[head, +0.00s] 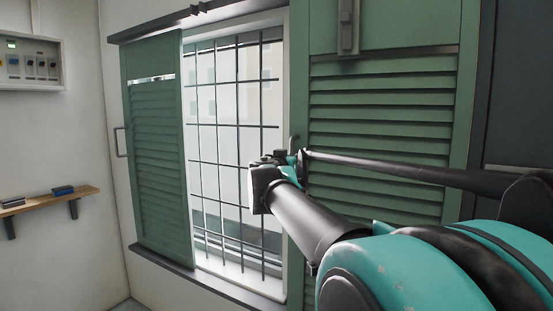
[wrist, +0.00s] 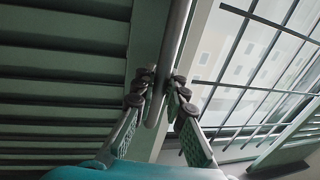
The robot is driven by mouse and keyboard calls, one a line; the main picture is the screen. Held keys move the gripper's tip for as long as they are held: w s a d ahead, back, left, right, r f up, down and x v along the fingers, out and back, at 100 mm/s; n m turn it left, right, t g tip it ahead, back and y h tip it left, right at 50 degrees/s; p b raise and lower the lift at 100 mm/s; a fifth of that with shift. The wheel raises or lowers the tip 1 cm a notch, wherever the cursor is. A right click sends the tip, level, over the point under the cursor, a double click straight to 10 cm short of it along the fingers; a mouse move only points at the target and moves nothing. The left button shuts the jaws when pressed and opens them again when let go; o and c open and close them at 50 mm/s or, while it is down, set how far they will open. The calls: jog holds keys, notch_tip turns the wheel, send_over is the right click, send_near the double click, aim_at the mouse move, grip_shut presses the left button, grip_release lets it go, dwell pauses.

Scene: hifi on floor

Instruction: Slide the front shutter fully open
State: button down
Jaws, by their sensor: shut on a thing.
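The near green louvred shutter (head: 380,130) stands at the right of the window in the head view; its slats fill the left of the wrist view (wrist: 60,75). Its grey bar handle (wrist: 177,35) runs along the edge beside the window opening. My gripper (wrist: 162,82) is shut on the lower part of this handle, with a finger on each side. In the head view my gripper (head: 288,158) is at the shutter's left edge, and my arm hides part of the slats and most of the handle.
A second green shutter (head: 158,170) with its own handle (head: 120,142) covers the window's left side. Between the shutters, a dark grille (head: 238,126) shows in the opening. A rail (head: 150,32) runs above. A wooden shelf (head: 50,200) and breaker box (head: 30,62) are at far left.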

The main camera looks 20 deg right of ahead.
jog(key=shift+s+d, duration=0.25)
jog(key=shift+s, duration=0.05)
jog(key=c, duration=1.5)
grip_release()
jog(key=shift+s, duration=0.1)
jog(key=shift+c, duration=0.2)
jog(key=v, duration=1.2)
